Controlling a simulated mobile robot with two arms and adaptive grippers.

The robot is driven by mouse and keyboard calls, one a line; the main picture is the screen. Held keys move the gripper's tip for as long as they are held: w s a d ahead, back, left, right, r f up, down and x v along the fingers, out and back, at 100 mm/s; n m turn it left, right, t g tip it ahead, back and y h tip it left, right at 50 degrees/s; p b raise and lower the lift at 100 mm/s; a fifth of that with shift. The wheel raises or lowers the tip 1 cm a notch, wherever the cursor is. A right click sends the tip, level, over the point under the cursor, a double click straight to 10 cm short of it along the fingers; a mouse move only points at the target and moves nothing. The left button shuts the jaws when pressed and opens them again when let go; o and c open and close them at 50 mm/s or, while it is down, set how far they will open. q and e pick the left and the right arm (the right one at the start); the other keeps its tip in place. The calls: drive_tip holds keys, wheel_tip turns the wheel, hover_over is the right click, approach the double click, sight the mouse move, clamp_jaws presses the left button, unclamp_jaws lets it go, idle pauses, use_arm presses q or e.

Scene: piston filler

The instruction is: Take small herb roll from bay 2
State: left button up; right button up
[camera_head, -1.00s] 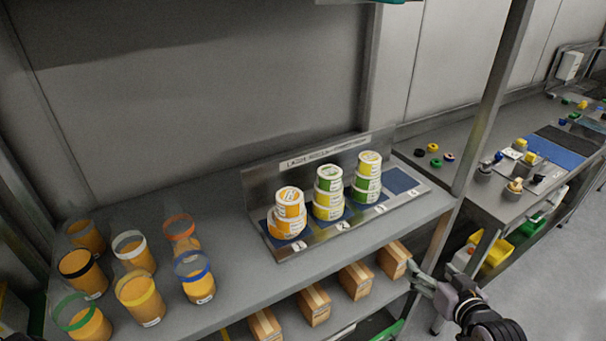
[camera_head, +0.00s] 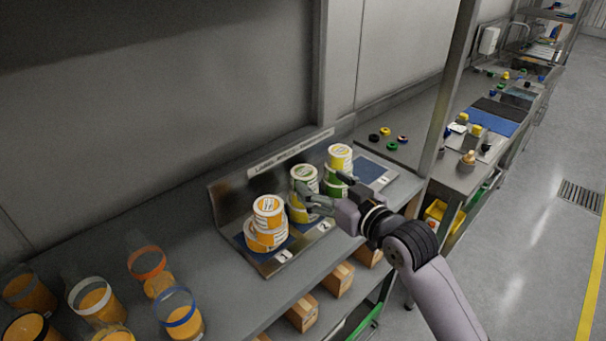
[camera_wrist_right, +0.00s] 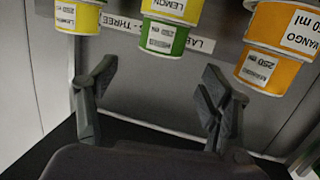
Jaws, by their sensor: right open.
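The small herb roll is the green roll (camera_head: 304,178) on top of the bay 2 stack in the head view, above yellow rolls. The right wrist view shows it upside down as a green roll (camera_wrist_right: 164,38) with a yellow lemon-labelled roll (camera_wrist_right: 172,9). My right gripper (camera_head: 322,192) is open at the stack's right front side and partly hides its lower rolls. In the wrist view the fingers (camera_wrist_right: 153,90) are spread and empty, with the green roll beyond the gap between them. My left gripper is not in view.
Orange rolls (camera_head: 268,213) stand in bay 1 and a yellow-topped stack (camera_head: 339,158) in bay 3, close on either side. Bay 4 (camera_head: 369,170) is empty. A sign panel (camera_head: 240,186) stands behind. Jars of orange filling (camera_head: 181,318) stand at lower left.

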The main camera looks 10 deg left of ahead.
sight(302, 170)
drive_tip(key=shift+p+x, duration=1.1)
drive_tip(key=shift+x, duration=2.6)
drive_tip(key=shift+w+a+f, duration=0.15)
drive_tip(key=shift+w+a, duration=0.05)
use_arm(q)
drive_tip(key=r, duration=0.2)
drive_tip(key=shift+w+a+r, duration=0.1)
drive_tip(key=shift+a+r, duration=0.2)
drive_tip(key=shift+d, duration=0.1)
use_arm(e)
drive_tip(key=shift+c, duration=0.4)
drive_tip(key=shift+c, duration=0.7)
drive_tip(key=c, duration=1.1)
drive_tip(key=shift+c, duration=0.2)
